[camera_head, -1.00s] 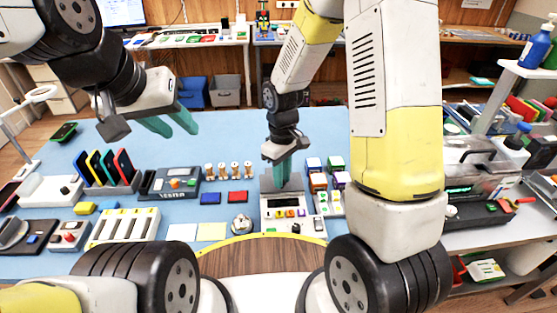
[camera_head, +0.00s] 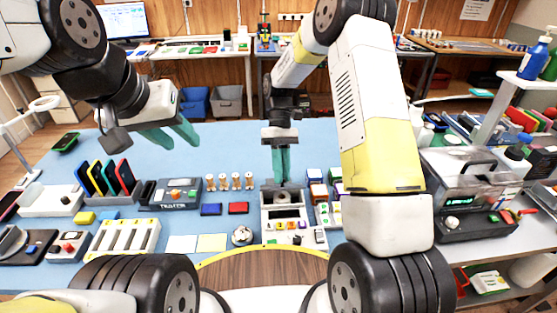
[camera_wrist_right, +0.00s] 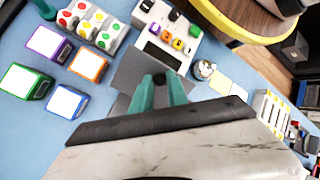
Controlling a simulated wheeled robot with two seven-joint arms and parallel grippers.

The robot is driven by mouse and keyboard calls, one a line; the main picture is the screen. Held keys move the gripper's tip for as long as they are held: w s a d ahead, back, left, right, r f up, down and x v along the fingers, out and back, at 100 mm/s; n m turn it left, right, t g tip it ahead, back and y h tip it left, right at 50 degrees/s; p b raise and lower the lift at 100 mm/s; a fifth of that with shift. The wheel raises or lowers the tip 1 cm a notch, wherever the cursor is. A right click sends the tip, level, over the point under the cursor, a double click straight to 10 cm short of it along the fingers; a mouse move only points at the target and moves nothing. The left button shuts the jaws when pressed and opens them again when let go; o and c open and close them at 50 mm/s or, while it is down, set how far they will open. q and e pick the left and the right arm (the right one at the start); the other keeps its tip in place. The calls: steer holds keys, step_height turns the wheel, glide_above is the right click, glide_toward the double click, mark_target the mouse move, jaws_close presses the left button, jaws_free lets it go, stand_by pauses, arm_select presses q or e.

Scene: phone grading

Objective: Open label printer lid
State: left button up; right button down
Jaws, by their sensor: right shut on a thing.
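The label printer (camera_head: 284,228) is the white box at the front middle of the blue table, with small coloured pieces on its front. It also shows in the right wrist view (camera_wrist_right: 153,48). Its dark grey lid (camera_wrist_right: 132,72) lies under my right gripper in that view. My right gripper (camera_head: 282,182) points down at the printer's back part. Its green fingers are shut on a small dark knob (camera_wrist_right: 159,79) at the lid; the exact contact is partly hidden. The lid's angle is hard to tell. My left gripper (camera_head: 171,138) is open and empty, above the table's left part.
Small boxes with coloured sides (camera_wrist_right: 47,41) stand right of the printer in the head view, beside a white tray of coloured dots (camera_wrist_right: 94,24). A dark tester (camera_head: 174,194), wooden figures and a phone rack (camera_head: 104,188) stand left. The table behind the printer is clear.

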stand_by(0.4)
steer(key=c, duration=1.3)
jaws_free()
steer(key=v, duration=0.7)
steer(key=shift+w+r, duration=0.3)
